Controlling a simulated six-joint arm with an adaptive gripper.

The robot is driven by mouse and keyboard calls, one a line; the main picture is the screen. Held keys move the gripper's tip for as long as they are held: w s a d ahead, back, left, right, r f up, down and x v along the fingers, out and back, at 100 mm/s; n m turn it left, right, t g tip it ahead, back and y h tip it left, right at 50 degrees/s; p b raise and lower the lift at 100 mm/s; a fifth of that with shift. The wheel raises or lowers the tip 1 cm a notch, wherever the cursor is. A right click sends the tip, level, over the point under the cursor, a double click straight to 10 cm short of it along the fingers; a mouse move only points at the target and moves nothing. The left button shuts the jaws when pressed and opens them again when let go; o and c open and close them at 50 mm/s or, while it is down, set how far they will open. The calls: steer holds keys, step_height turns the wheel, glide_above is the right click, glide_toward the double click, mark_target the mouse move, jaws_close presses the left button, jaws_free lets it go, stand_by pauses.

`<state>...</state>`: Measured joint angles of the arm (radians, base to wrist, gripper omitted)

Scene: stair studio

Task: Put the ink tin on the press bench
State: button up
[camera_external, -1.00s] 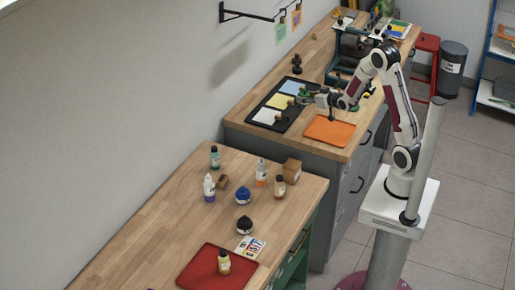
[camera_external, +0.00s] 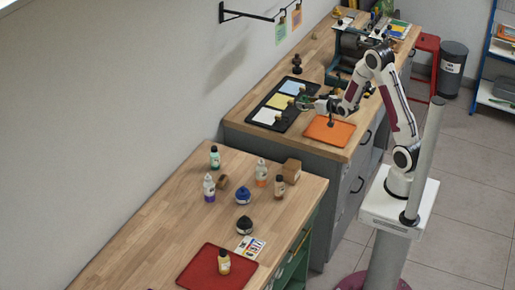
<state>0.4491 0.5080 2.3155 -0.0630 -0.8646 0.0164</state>
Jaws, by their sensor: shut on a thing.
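The tray holds blue, yellow and white sheets. The near bench (camera_external: 150,215) holds several bottles, a blue pot (camera_external: 243,195), a black pot (camera_external: 245,226) and a red mat (camera_external: 205,270). A dark stamp (camera_external: 297,64) stands behind the tray.

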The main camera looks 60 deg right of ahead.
steer(key=shift+f, duration=1.35)
steer(key=shift+f, duration=2.05)
steer(key=shift+f, duration=0.1)
steer(key=o, duration=1.4)
steer(key=shift+f, duration=0.1)
steer(key=shift+r, duration=0.2)
steer(key=shift+v, duration=3.75)
